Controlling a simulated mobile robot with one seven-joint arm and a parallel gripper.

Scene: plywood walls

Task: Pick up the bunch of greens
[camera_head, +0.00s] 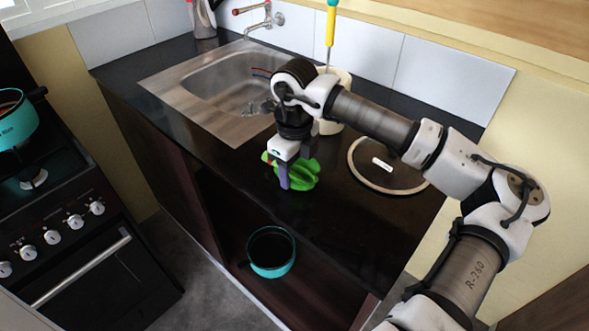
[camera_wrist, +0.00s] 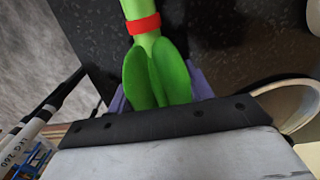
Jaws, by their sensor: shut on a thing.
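The bunch of greens (camera_head: 306,173) is bright green and sits at the dark countertop, in front of the sink. In the wrist view the greens (camera_wrist: 156,75) show a red band (camera_wrist: 143,24) around their narrow part. My gripper (camera_head: 284,180) points down at the greens, with its purple fingers around them. In the wrist view the fingers show on both sides of the green leaves, shut on them. The fingertips are partly hidden by the greens. I cannot tell whether the greens touch the countertop.
A round lid (camera_head: 364,186) lies on the countertop to the right. A steel sink (camera_head: 205,105) is behind left, and a cream container (camera_head: 341,106) stands behind my arm. A teal pot (camera_head: 270,270) is on the shelf below. A stove (camera_head: 62,235) stands at left.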

